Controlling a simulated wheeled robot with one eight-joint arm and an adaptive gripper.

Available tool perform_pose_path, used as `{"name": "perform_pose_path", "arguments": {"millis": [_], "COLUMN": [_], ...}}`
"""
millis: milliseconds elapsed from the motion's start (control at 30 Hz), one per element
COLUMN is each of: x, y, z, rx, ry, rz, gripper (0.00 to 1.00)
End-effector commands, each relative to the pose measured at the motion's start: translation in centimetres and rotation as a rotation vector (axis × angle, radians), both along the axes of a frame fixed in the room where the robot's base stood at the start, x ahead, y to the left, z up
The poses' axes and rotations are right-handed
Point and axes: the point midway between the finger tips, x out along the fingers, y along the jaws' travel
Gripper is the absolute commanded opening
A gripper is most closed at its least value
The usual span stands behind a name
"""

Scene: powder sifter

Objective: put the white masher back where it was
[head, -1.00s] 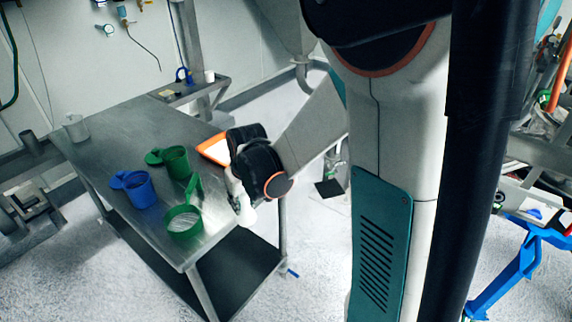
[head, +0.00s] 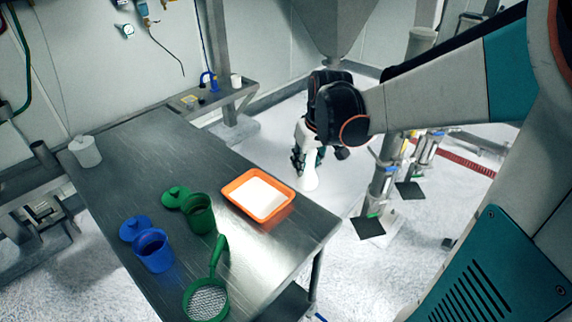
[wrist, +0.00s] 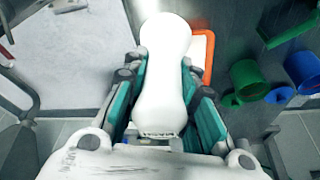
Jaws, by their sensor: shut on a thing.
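The white masher (head: 309,178) is in my gripper (head: 301,160), held off the table's right side in the head view, with floor behind it. Its wide end points down. In the wrist view the masher (wrist: 162,85) lies between the two fingers of my gripper (wrist: 163,100), which press on its narrow middle. The steel table (head: 140,180) stands to the left of it. The orange tray (head: 235,205) with white content is the thing on the table closest to the masher.
On the table are a green cup (head: 200,217) with its lid (head: 176,197), a blue cup (head: 153,254) with its lid (head: 134,228), a green-handled sieve (head: 207,299) and a white jar (head: 84,151). A hopper (head: 335,35) hangs behind my gripper.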

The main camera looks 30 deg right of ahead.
Motion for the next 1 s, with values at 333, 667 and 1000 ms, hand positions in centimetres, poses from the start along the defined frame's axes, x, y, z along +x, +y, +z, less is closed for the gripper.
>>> {"name": "perform_pose_path", "arguments": {"millis": [333,667,1000], "x": [0.0,0.0,0.0], "y": [0.0,0.0,0.0], "z": [-7.8,-14.8,-17.4], "rx": [0.0,0.0,0.0], "ry": [0.0,0.0,0.0], "rz": [0.0,0.0,0.0], "gripper": [0.0,0.0,0.0]}}
